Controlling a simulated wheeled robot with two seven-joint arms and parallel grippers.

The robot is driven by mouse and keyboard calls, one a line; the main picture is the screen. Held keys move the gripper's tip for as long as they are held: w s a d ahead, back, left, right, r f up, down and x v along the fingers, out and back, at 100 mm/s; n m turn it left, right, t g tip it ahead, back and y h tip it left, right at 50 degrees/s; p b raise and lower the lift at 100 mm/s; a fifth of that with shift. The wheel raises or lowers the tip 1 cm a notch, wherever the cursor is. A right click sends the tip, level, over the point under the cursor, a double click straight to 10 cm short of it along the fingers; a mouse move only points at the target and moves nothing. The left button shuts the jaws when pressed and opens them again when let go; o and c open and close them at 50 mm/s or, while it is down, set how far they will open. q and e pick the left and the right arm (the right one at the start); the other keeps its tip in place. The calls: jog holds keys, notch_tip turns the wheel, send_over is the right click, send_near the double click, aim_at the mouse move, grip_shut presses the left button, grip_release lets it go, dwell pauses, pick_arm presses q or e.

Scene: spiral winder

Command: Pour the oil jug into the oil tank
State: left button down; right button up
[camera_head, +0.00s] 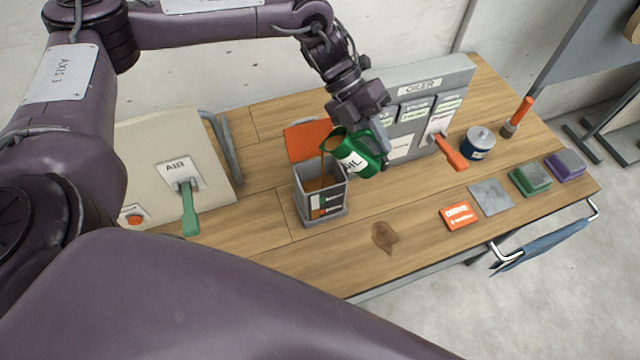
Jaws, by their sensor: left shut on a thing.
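The green oil jug (354,160) with a white label is tilted to the left above the oil tank. My left gripper (372,141) is shut on the jug from its right side, and its fingers are partly hidden by the jug. A brown stream of oil (322,166) runs from the jug's mouth down into the tank. The oil tank (318,203) is a grey box with an open orange lid (305,140) at its back, and brown oil shows inside and at its front window. My right gripper is not in view.
An AIR panel (160,160) with a green lever stands left. The OILER panel (425,95) with an orange-handled lever (450,153) stands behind right. A blue can (479,142), a brush (517,115) and several colored blocks lie right. A brown stain (384,237) marks the front.

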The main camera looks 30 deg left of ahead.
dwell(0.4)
pick_arm(q)
jog(key=shift+a+h+b, duration=0.2)
jog(key=shift+h+b, duration=0.1)
jog(key=shift+b, duration=0.2)
jog(key=shift+s+r, duration=0.1)
jog(key=shift+r, duration=0.05)
jog(key=shift+a, duration=0.1)
dwell(0.6)
jog(key=shift+h+b, duration=0.3)
jog(key=shift+b, duration=0.15)
jog(key=shift+a, duration=0.15)
dwell(1.0)
